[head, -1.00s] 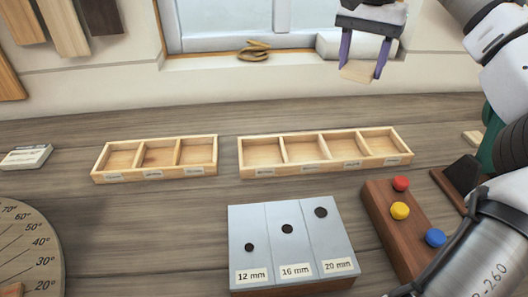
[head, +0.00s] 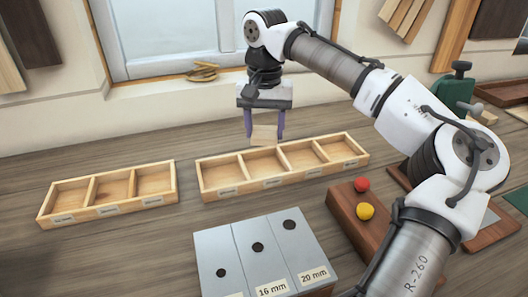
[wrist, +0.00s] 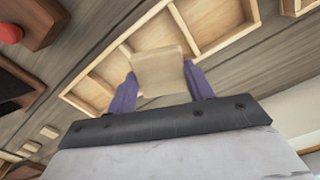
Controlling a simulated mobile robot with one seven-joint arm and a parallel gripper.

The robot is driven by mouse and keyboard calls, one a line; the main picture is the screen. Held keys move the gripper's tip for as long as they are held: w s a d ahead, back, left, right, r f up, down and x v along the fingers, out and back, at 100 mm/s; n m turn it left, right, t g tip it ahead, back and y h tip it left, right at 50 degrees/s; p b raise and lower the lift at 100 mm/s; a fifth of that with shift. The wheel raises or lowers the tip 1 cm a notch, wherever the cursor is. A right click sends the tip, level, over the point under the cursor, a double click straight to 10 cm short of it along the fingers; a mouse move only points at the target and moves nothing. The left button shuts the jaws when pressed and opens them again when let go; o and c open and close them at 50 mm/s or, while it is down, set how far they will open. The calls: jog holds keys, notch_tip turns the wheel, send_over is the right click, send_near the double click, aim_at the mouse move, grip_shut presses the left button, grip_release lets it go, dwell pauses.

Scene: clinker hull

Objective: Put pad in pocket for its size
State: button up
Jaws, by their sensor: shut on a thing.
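The pad (head: 265,135) is a pale square wooden piece. My gripper (head: 264,129) is shut on it, with one purple finger at each side. It holds the pad upright in the head view, in front of the upper middle of the four-pocket wooden tray (head: 246,188); the gap to the tray is hard to judge. In the wrist view the pad (wrist: 158,70) covers part of a tray. A three-pocket tray (head: 90,212) stands to the left. The pockets look empty. The tray labels are too small to read.
A grey block (head: 240,245) with holes, marked 16 mm and 20 mm, stands in front of the trays. A brown block with a red button (head: 362,184) and a yellow button (head: 365,211) is at its right. A rope coil (head: 203,72) lies on the sill.

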jog(key=shift+f, duration=3.45)
jog(key=shift+f, duration=0.1)
jog(key=shift+f, duration=0.4)
jog(key=shift+f, duration=0.1)
jog(key=o, duration=1)
jog(key=shift+c, duration=0.2)
